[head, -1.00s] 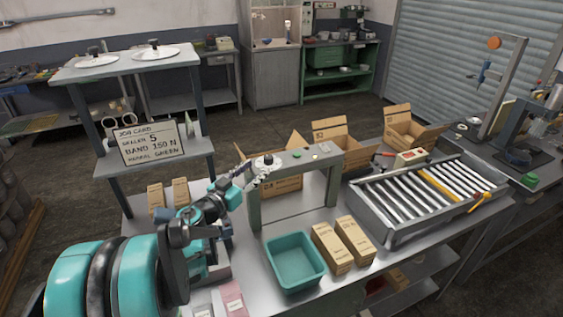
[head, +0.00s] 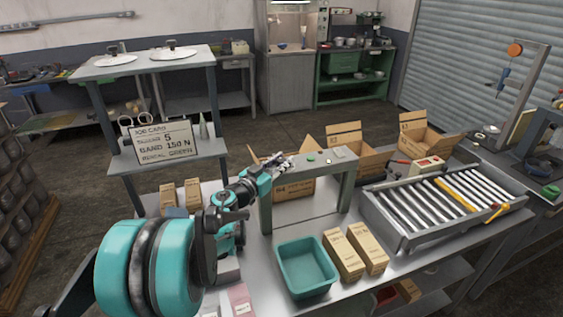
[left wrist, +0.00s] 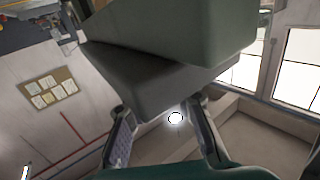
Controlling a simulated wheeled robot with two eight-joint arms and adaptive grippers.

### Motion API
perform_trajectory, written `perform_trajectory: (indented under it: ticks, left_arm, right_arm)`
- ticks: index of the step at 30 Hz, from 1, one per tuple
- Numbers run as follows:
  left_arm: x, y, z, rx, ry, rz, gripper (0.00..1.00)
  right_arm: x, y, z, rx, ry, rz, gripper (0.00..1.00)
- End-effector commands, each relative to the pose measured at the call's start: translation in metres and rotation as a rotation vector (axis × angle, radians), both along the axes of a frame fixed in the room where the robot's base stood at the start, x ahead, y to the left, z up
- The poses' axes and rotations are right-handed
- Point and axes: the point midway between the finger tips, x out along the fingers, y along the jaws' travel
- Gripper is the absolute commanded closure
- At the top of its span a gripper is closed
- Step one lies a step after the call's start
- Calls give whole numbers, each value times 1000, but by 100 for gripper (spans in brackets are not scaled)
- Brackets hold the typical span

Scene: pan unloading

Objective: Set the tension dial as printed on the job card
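The job card (head: 164,143) stands on the left rack's lower shelf. Its lines appear to read a sealer or similar word with 5, band 150 N, and a last line ending in green. The grey-green arch (head: 352,188) stands on the bench. My left gripper (head: 283,162) is at the left end of its top beam, where it covers the dial. In the left wrist view my left gripper (left wrist: 163,130) has its two fingers apart, with nothing seen between them, close to the arch's grey-green body (left wrist: 200,35). The dial's setting cannot be read. My right gripper is not in view.
A teal bin (head: 306,267) and two cardboard boxes (head: 354,252) stand in front of the arch. A roller conveyor (head: 400,237) lies to the right. Open cartons (head: 425,142) stand behind. Small coloured buttons (head: 311,157) sit on the beam right of my gripper.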

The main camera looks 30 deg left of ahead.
Motion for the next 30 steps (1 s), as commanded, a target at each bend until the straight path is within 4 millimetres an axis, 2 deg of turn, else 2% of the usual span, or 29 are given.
perform_trajectory:
  ticks: [6, 15, 24, 25, 27, 30]
  left_arm:
    - [0, 1, 0, 0, 0, -8, 100]
    - [1, 1, 0, 0, -1, -148, 100]
    - [1, 0, 0, 0, -1, -156, 100]
    - [1, 0, 0, 0, -1, -156, 67]
    - [1, 0, 0, 0, -1, -156, 52]
    - [0, 0, 0, 0, -1, -156, 52]
  right_arm:
    - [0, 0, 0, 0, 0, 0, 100]
    - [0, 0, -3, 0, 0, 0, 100]
    - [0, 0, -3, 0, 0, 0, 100]
    - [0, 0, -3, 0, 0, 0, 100]
    - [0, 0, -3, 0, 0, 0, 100]
    - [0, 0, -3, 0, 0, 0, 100]
